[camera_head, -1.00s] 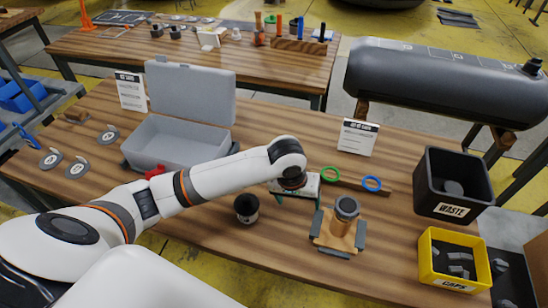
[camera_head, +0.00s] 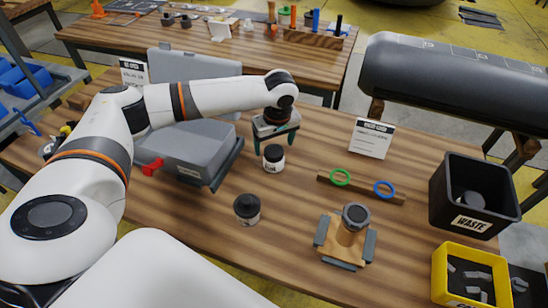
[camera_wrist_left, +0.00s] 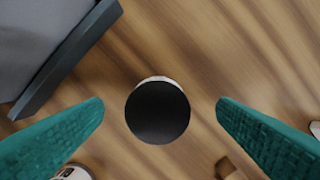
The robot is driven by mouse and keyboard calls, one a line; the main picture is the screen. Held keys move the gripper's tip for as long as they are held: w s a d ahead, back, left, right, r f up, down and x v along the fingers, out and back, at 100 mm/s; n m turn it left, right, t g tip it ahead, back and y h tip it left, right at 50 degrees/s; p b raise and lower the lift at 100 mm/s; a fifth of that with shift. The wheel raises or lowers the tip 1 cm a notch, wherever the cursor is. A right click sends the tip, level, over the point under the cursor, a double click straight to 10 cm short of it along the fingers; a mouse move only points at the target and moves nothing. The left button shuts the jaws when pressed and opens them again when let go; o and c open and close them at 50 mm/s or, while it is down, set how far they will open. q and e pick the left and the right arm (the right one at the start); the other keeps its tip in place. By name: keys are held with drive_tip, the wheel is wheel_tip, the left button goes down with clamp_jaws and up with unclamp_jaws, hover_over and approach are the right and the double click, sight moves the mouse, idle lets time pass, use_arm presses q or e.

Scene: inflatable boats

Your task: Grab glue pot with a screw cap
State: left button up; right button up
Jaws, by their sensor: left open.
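A white pot with a black cap (camera_head: 273,160) stands upright on the wooden table, right of the grey case. In the left wrist view its black cap (camera_wrist_left: 158,111) is seen from above, centred between the green fingers. My left gripper (camera_head: 276,140) is open and empty, pointing down over this pot. Its fingers show on both sides of the cap in the left wrist view, apart from it. A second, similar black-capped pot (camera_head: 247,209) stands nearer the front; its side shows in part in the left wrist view (camera_wrist_left: 74,173). My right gripper is out of view.
The grey case (camera_head: 218,157) lies close to the left of the gripper. A wooden holder (camera_head: 330,244) with a dark-topped cylinder, a bar with green and blue rings (camera_head: 362,188), a black waste bin (camera_head: 446,195) and a yellow caps bin (camera_head: 438,272) are at right.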

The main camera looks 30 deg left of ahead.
sight(274, 151)
use_arm(q)
wheel_tip(274, 151, down, 6)
drive_tip(key=shift+a+r, duration=0.1)
drive_tip(key=shift+r, duration=0.05)
idle(0.3)
drive_tip(key=shift+r, duration=0.1)
drive_tip(key=c, duration=1.1)
